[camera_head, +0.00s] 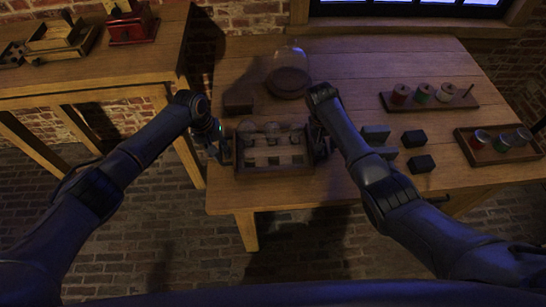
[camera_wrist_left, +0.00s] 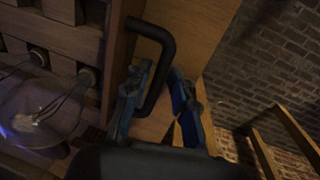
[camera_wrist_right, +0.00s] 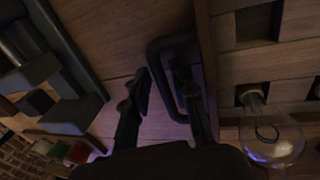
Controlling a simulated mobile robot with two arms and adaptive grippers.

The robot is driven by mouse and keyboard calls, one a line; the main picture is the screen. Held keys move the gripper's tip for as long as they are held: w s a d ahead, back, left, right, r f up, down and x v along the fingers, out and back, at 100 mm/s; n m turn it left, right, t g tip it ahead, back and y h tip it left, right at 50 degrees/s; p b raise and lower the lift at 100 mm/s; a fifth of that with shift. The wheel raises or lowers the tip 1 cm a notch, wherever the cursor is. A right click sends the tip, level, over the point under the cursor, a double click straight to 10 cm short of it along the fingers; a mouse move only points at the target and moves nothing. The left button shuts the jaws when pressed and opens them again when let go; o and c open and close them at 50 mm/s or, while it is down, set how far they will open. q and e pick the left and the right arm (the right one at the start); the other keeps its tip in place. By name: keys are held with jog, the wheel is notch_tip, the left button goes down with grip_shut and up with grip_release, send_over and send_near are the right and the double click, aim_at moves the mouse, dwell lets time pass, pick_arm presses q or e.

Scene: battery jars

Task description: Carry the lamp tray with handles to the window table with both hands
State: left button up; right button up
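The wooden lamp tray (camera_head: 274,173) sits near the front left of the large table (camera_head: 350,60), below the window. Clear glass bulbs lie along its back part; one shows in the left wrist view (camera_wrist_left: 42,110) and one in the right wrist view (camera_wrist_right: 272,138). My left gripper (camera_head: 220,148) is at the tray's left end, its open fingers on either side of the black left handle (camera_wrist_left: 166,45). My right gripper (camera_head: 320,145) is at the right end, its open fingers on either side of the bar of the black right handle (camera_wrist_right: 158,75). Whether the fingers touch the handles is unclear.
A glass dome on a round dark base (camera_head: 288,83) and a dark block (camera_head: 238,103) stand behind the tray. Several dark blocks (camera_head: 414,138), a spool rack (camera_head: 430,102) and a jar tray (camera_head: 500,154) are to the right. Another table (camera_head: 100,75) stands left, past a gap.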

pick_arm(q)
jog(key=shift+d+r, duration=0.15)
jog(key=shift+r, duration=0.05)
pick_arm(e)
jog(key=shift+a, duration=0.15)
jog(key=shift+r, duration=0.1)
pick_arm(q)
notch_tip(320, 180, up, 8)
jog(key=a, duration=0.1)
jog(key=shift+a+f, duration=0.2)
jog(key=shift+a, duration=0.05)
pick_arm(e)
jog(key=v, duration=1.2)
